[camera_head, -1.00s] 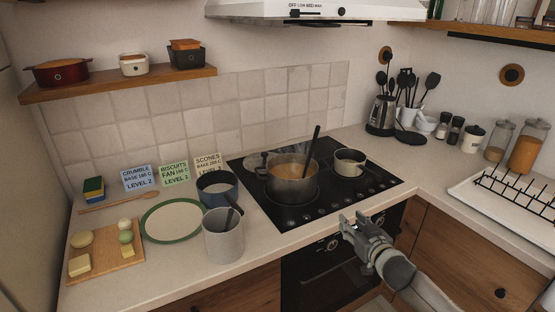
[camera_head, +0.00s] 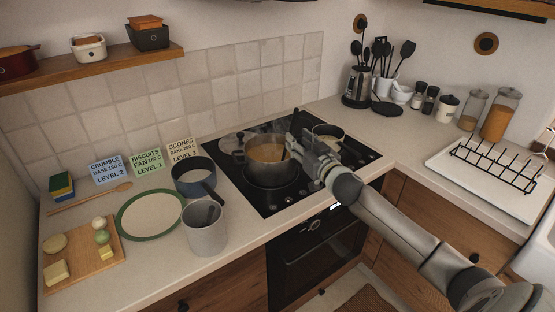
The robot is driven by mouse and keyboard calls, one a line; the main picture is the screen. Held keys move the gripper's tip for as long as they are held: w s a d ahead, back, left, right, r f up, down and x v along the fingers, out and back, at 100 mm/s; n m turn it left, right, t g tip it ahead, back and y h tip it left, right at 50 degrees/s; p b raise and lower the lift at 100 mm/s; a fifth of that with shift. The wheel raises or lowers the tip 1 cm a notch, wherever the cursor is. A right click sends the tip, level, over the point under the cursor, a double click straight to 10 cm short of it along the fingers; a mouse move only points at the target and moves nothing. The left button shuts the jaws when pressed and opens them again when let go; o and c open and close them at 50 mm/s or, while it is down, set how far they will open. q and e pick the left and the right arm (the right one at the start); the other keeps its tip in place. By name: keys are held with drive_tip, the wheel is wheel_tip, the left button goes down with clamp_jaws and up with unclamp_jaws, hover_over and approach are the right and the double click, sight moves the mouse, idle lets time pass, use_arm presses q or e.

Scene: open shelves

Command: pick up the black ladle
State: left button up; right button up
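A steel pot (camera_head: 262,154) with orange-brown contents stands on the black hob (camera_head: 236,182). The black ladle (camera_head: 286,155) stands in this pot. Only a dark piece of it shows by the pot's right rim; my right gripper and the steam hide most of its handle. My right gripper (camera_head: 297,146) is at the pot's right rim, in front of or around the ladle's handle. I cannot tell whether its fingers are apart or shut, or whether they touch the handle. My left gripper is not in view.
A blue saucepan (camera_head: 194,179) and a grey canister (camera_head: 205,238) with a dark utensil stand left of the hob. Black utensils (camera_head: 381,52) stand at the back right.

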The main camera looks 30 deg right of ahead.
drive_tip(key=w, duration=0.1)
drive_tip(key=w+p, duration=0.2)
drive_tip(key=w, duration=0.1)
drive_tip(key=shift+a+r, duration=0.2)
drive_tip(key=shift+r, duration=0.05)
drive_tip(key=shift+w+f, duration=0.1)
drive_tip(key=shift+w, duration=0.35)
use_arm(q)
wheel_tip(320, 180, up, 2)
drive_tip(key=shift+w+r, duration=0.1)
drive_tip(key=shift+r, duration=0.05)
use_arm(e)
clamp_jaws()
